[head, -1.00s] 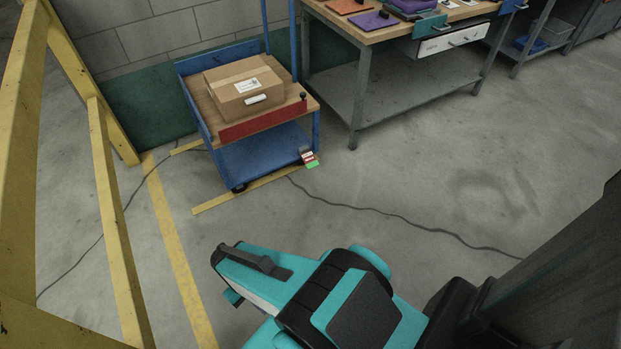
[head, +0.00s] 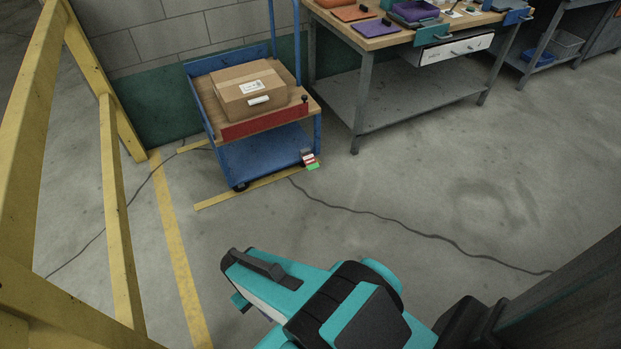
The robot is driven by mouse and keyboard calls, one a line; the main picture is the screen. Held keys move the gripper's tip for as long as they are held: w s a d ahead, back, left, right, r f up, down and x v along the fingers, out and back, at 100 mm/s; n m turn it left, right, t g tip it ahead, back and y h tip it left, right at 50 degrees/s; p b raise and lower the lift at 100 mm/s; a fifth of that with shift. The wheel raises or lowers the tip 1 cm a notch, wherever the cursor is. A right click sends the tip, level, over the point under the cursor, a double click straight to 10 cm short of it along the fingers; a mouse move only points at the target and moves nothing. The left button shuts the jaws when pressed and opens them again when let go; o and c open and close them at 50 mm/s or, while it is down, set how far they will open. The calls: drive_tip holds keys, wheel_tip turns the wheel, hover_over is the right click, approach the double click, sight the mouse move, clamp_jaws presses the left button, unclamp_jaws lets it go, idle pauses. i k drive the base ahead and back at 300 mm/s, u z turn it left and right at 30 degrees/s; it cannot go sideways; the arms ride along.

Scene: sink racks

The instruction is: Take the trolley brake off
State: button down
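The trolley (head: 262,157) stands against the wall left of centre. It has a blue frame, a wooden top deck, a blue lower shelf and a red front strip. At its front right corner, near the floor, is a small red and white pedal-like part (head: 308,158) with a green patch beneath it. This looks like the brake; its exact position is too small to tell. My teal and black arm reaches in from the bottom, well short of the trolley. No fingers of my gripper can be made out.
A cardboard box (head: 250,90) sits on the trolley's deck. A workbench (head: 410,95) stands to its right. A yellow frame (head: 115,200) rises at the left. A dark cable (head: 400,224) crosses the otherwise open floor. Yellow floor lines (head: 175,250) run beside the trolley.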

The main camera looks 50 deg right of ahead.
sight(310, 162)
drive_tip(key=z, duration=0.15)
drive_tip(key=i, duration=0.95)
drive_tip(key=u, duration=0.1)
